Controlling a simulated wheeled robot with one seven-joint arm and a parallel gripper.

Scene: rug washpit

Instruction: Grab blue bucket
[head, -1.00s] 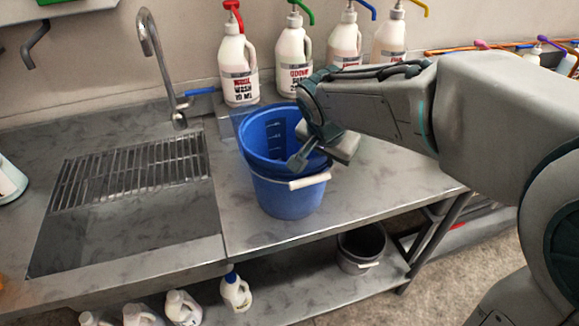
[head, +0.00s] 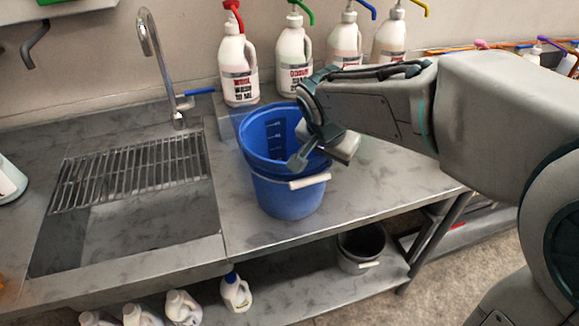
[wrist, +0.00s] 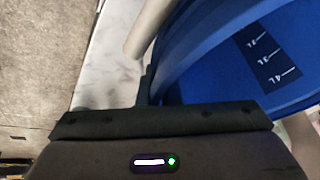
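The blue bucket (head: 285,196) stands upright on the metal counter, right of the sink. Measuring marks show on its inner wall, and its white handle grip (head: 310,181) hangs at the front. My gripper (head: 322,158) is at the bucket's right rim, with its fingers apart. One finger shows over the bucket's mouth and the other at or just outside the rim; contact is not clear. In the wrist view the bucket's inside (wrist: 225,60) fills the upper right, with the pale handle grip (wrist: 147,28) left of the rim. My dark gripper body hides the lower part.
Several white pump bottles (head: 294,62) stand behind the bucket along the wall. The sink with its grate (head: 130,172) and tap (head: 160,70) is to the left. A dark bucket (head: 361,248) and several jugs (head: 236,292) are below. The counter right of the bucket is clear.

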